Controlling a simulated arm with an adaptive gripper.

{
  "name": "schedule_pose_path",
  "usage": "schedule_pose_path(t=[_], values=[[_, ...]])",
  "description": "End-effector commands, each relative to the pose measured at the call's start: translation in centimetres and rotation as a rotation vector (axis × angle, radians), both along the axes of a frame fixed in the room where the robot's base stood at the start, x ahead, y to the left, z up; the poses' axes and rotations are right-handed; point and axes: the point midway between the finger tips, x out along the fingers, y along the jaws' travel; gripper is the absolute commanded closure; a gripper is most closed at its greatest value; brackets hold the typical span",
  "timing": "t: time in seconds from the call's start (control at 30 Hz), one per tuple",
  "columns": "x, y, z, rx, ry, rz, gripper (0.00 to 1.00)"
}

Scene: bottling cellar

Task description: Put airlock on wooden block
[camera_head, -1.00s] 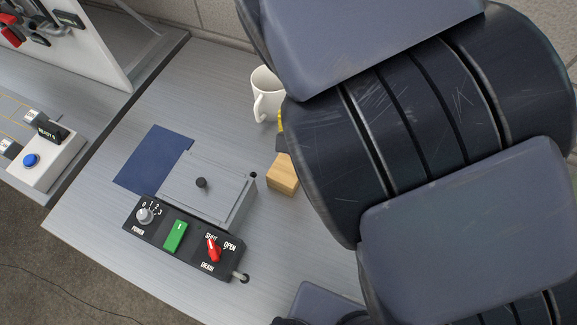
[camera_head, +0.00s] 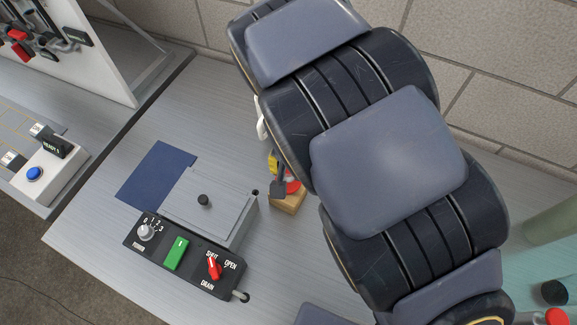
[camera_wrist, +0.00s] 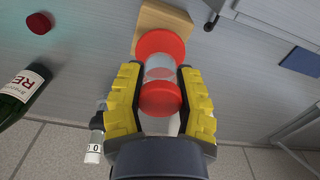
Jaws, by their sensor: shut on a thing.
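My gripper (camera_wrist: 160,95) is shut on the airlock (camera_wrist: 160,68), a clear body with a red cap toward me and a wider red part at the far end. In the wrist view the red far end overlaps the wooden block (camera_wrist: 160,14). In the head view the block (camera_head: 289,204) sits on the bench right of the grey box, and my gripper (camera_head: 275,178) and a bit of the red airlock (camera_head: 293,187) are right over it. I cannot tell whether the airlock touches the block. My arm hides much of the airlock in the head view.
A grey lidded box (camera_head: 208,207) with a black control panel (camera_head: 184,258) stands left of the block. A blue mat (camera_head: 155,178) lies farther left. A bottle (camera_wrist: 18,95) and a red cap (camera_wrist: 39,23) are left in the wrist view.

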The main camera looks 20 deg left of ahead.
Motion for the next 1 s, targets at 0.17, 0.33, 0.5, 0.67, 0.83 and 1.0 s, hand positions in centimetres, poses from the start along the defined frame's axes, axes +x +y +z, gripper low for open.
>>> schedule_pose_path(t=[0.17,0.33,0.5,0.67,0.83,1.0], values=[[0.0,0.0,-0.3,-0.001,0.000,0.000,0.62],[0.0,0.0,-0.3,0.000,-0.001,0.000,0.42],[0.0,0.0,-0.2,0.000,-0.001,0.000,0.42],[0.1,0.0,0.8,0.003,-0.004,-0.001,0.42],[0.2,0.0,3.9,0.003,-0.009,0.001,0.42],[0.2,0.0,7.7,0.003,-0.009,0.000,0.42]])
